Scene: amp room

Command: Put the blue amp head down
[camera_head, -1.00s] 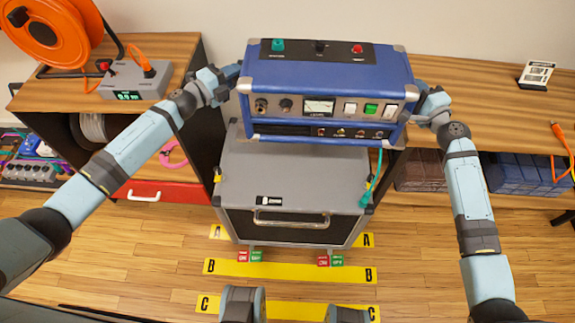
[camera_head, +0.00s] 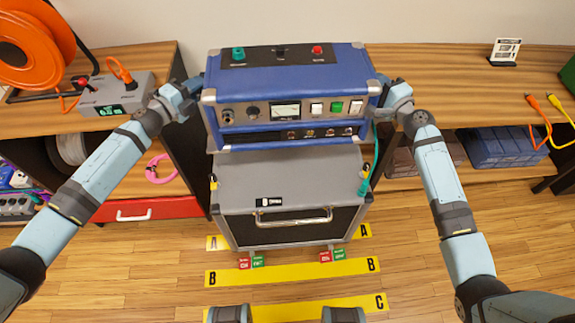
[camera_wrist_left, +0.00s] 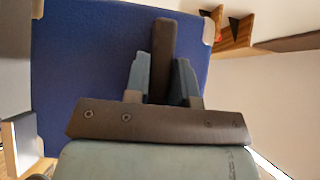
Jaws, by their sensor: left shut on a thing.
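The blue amp head (camera_head: 290,76) is upright above the rear of the grey-topped cabinet (camera_head: 285,182), with its control panel facing me. I cannot tell whether its underside touches the cabinet. My left gripper (camera_head: 195,86) is at the amp's left side. The left wrist view shows its fingers (camera_wrist_left: 162,80) shut around a dark handle bar (camera_wrist_left: 163,45) on the blue side panel (camera_wrist_left: 90,75). My right gripper (camera_head: 385,90) is at the amp's right side; its fingers are largely hidden, so I cannot see its grip.
Yellow floor strips (camera_head: 290,272) lettered A, B and C lie before the cabinet. A teal cable (camera_head: 374,155) hangs at its right. A wooden bench at left holds an orange reel (camera_head: 35,45) and a grey box (camera_head: 115,95). A shelf (camera_head: 440,85) stands at right.

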